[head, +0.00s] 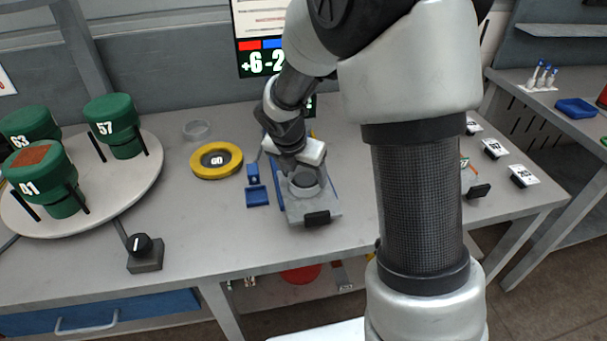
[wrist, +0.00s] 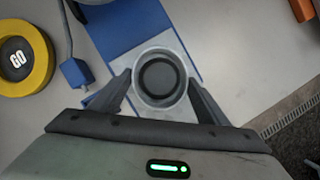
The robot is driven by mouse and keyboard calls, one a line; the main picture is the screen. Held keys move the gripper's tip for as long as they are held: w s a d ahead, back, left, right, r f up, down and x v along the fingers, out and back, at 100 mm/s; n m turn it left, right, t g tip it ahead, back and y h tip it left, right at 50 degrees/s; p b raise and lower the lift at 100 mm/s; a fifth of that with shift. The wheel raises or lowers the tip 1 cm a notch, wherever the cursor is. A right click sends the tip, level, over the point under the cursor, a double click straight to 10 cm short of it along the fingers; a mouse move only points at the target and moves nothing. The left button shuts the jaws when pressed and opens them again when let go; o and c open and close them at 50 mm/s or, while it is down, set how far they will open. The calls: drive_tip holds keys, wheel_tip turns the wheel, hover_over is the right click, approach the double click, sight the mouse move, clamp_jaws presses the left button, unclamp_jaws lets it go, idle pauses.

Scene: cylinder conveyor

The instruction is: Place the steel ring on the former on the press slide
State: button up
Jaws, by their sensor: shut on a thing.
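The steel ring (wrist: 137,72) is a pale grey band between the fingers of my gripper (wrist: 158,92), which is shut on it. In the head view my gripper (head: 303,172) is over the press slide (head: 330,206), and the ring (head: 303,191) shows just below it. In the wrist view a dark round shape, perhaps the former (wrist: 158,75), shows inside the ring, roughly centred. I cannot tell whether the ring is around the former or held above it. The grey slide plate lies on a blue base (wrist: 120,28).
A yellow-rimmed GO button (head: 217,160) and a small blue block (head: 257,195) stand left of the slide. A white turntable (head: 120,190) with green numbered canisters is further left. Numbered cards (head: 495,149) lie right, beyond my arm.

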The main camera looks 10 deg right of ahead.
drive_tip(key=shift+f, duration=0.1)
drive_tip(key=o, duration=1.2)
drive_tip(key=shift+c, duration=0.2)
